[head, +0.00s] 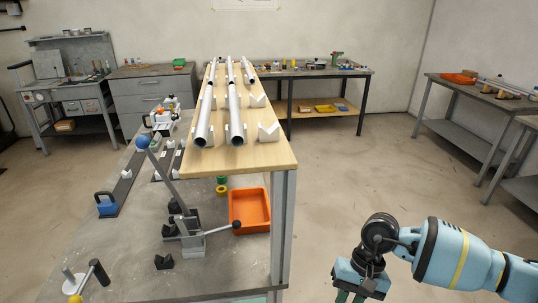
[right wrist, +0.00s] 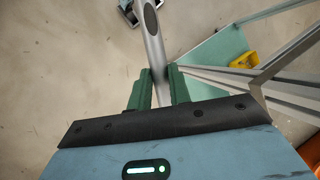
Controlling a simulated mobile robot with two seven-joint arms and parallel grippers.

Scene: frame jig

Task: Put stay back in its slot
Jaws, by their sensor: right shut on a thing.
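A grey metal tube, which I take to be the stay (right wrist: 156,48), shows in the right wrist view between the green fingers of my right gripper (right wrist: 158,88). The gripper is shut on it, and the tube's dark slanted end is toward the top of that view. Others there carry similar tubes (head: 236,118). My left gripper is out of view.
Below the shelf, a grey bench holds an orange bin (head: 249,210), a lever fixture (head: 190,240) and a blue padlock-shaped block (head: 106,205). A grey post (head: 283,230) supports the shelf's front right corner. Open floor (head: 360,180) lies right of the bench.

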